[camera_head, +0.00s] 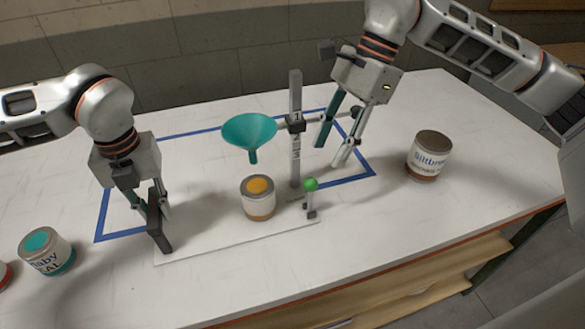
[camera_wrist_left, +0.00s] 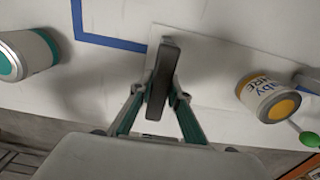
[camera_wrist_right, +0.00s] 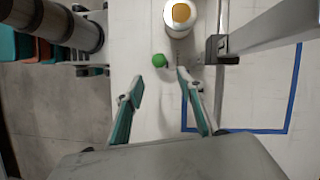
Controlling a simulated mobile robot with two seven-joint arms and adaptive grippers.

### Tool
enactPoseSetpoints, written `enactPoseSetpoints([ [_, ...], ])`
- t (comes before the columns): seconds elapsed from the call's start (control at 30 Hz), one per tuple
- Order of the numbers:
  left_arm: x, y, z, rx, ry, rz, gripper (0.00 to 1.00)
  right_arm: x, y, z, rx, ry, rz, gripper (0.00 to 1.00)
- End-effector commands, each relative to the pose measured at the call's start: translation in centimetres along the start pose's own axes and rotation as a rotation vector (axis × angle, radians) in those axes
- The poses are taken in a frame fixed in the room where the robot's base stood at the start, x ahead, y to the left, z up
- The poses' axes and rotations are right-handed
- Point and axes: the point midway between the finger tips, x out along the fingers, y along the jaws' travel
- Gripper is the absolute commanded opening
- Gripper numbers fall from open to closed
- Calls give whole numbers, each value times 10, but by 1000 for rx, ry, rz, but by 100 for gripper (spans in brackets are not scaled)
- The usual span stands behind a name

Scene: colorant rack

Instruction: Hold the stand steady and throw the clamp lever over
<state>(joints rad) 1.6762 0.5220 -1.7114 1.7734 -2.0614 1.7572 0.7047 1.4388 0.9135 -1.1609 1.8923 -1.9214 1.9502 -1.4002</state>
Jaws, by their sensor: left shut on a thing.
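The stand has a pale base plate (camera_head: 195,250) and an upright grey post (camera_head: 295,165) marked with numbers. A dark clamp block (camera_head: 295,123) sits on the post, with a teal funnel (camera_head: 250,130) beside it. The lever, with a green ball (camera_head: 311,184) on top, stands roughly upright at the plate's right end; its ball also shows in the right wrist view (camera_wrist_right: 160,60). My left gripper (camera_head: 157,207) is shut on the dark upright handle (camera_head: 160,235) at the plate's left end. My right gripper (camera_head: 329,153) is open and empty, above and behind the lever, right of the post.
A can with an orange top (camera_head: 258,198) stands on the plate below the funnel. A labelled can (camera_head: 429,156) stands at right, and a teal-topped can (camera_head: 46,250) at left. Blue tape (camera_head: 120,236) outlines an area on the white table. The table's front right is clear.

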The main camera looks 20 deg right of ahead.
Motion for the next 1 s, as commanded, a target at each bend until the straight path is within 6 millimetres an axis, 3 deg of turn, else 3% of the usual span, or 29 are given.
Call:
enactPoseSetpoints([
  [0.6, 0, 0, 0, -1, 0, 0, 0, 101, 1, 0, -1, -2, 3, 38],
  [0.8, 0, 0, 0, -1, 0, 0, 0, 115, 0, 0, -1, -1, 1, 38],
  [1.0, 0, 0, 0, -1, 0, 0, 0, 117, 0, 0, -1, -1, 0, 38],
])
